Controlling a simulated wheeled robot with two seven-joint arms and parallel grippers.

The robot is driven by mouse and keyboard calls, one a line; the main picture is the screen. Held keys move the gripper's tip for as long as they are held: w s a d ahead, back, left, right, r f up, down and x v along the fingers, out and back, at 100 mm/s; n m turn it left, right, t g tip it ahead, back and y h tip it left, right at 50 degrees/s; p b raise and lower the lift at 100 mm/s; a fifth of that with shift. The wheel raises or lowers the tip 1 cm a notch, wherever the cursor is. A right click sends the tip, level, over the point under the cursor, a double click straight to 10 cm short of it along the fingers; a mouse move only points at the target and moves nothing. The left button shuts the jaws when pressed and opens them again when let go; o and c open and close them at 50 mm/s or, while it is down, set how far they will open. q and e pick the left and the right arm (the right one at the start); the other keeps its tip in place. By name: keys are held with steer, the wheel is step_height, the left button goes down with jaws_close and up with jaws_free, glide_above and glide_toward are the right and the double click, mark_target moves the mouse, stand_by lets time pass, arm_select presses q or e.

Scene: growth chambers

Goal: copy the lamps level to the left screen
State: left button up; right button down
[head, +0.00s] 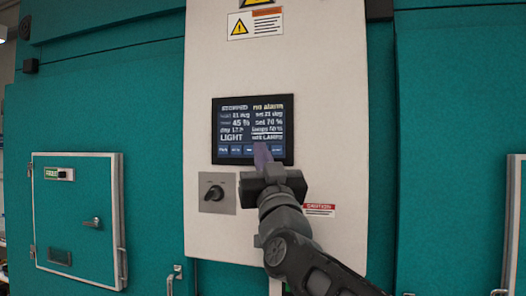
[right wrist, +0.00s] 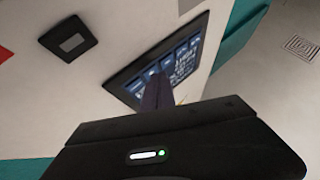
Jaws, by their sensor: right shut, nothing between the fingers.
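A dark screen (head: 230,126) is set in a pale control panel. It shows "no alarm", lines near 21 deg and 45 %, "set 70 %", a lamps line that seems to read 70 %, and the word LIGHT. A row of blue buttons (head: 236,150) runs along its bottom. My right gripper (head: 263,152) is shut and empty, its purplish fingertips over the lower right of the screen, hiding part of the button row. The right wrist view shows the fingers (right wrist: 157,93) at the screen (right wrist: 187,62); I cannot tell if they touch. My left gripper is not in view.
A rotary switch (head: 214,193) sits below the screen at left. A caution label (head: 319,210) is at lower right, warning signs (head: 255,24) above. Teal chamber walls flank the panel, with a small door (head: 78,215) at left and another door edge (head: 515,225) at right.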

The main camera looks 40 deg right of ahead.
steer(key=shift+s+a, duration=0.1)
stand_by(0.3)
steer(key=shift+s+a, duration=0.35)
steer(key=shift+a, duration=0.15)
steer(key=s+a, duration=0.1)
steer(key=a, duration=0.1)
steer(key=s+a, duration=0.1)
steer(key=a, duration=0.1)
steer(key=shift+s, duration=0.4)
stand_by(0.7)
